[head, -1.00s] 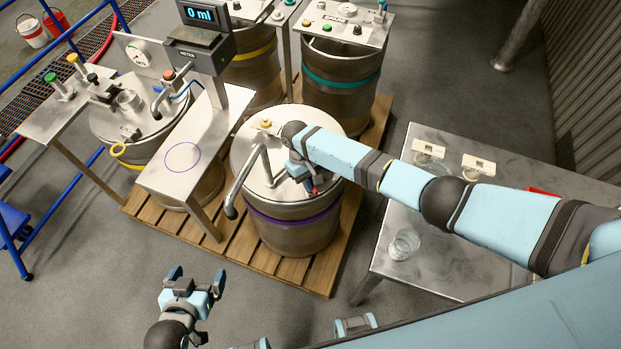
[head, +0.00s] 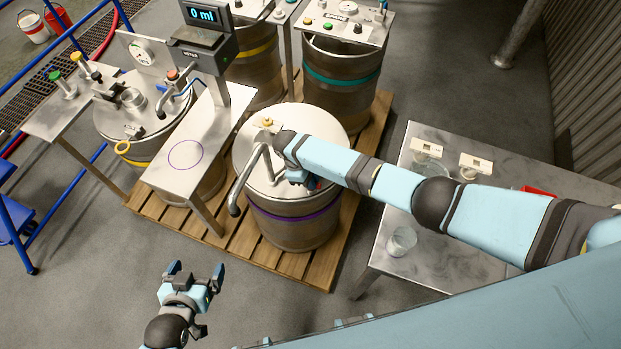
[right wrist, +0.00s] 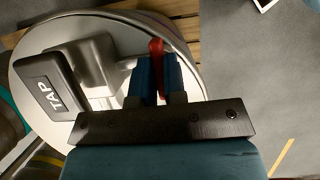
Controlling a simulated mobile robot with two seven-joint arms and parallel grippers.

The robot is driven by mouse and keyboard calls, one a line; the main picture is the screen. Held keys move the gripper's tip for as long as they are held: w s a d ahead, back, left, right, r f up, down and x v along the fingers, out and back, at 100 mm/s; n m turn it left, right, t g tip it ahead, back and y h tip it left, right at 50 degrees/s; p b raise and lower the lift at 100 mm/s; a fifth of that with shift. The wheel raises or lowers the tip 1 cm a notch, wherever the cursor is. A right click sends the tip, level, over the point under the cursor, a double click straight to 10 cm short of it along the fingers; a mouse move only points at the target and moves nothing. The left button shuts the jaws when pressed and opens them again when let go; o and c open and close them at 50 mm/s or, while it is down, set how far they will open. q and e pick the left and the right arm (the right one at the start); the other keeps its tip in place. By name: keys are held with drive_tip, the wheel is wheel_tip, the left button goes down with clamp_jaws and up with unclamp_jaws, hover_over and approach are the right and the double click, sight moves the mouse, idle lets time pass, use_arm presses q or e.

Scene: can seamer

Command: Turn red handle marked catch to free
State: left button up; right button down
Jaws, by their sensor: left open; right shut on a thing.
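The red handle (right wrist: 156,48) sits on the round steel lid (right wrist: 185,52) of the vessel with the purple band. In the right wrist view my right gripper (right wrist: 157,68) is shut on it, with a blue finger on each side. In the head view my right gripper (head: 301,178) is over the right part of that lid (head: 325,118), and my arm hides most of the handle. No "catch" or "free" marking is readable. My left gripper (head: 196,269) is open and empty over the floor, clear of the vessel.
A dark block marked TAP (right wrist: 50,88) is beside the handle. A bent steel pipe (head: 248,178) rises from the lid on the left. A metal stand (head: 190,125) with a 0 ml display (head: 202,16) is further left. A steel table (head: 430,255) with a glass (head: 402,241) is right.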

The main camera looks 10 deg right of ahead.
idle(0.4)
drive_tip(key=c, duration=1.2)
unclamp_jaws()
drive_tip(key=shift+r, duration=0.1)
drive_tip(key=v, duration=1.3)
drive_tip(key=shift+a+r+b, duration=0.15)
drive_tip(key=shift+r+b, duration=0.2)
drive_tip(key=shift+b, duration=0.05)
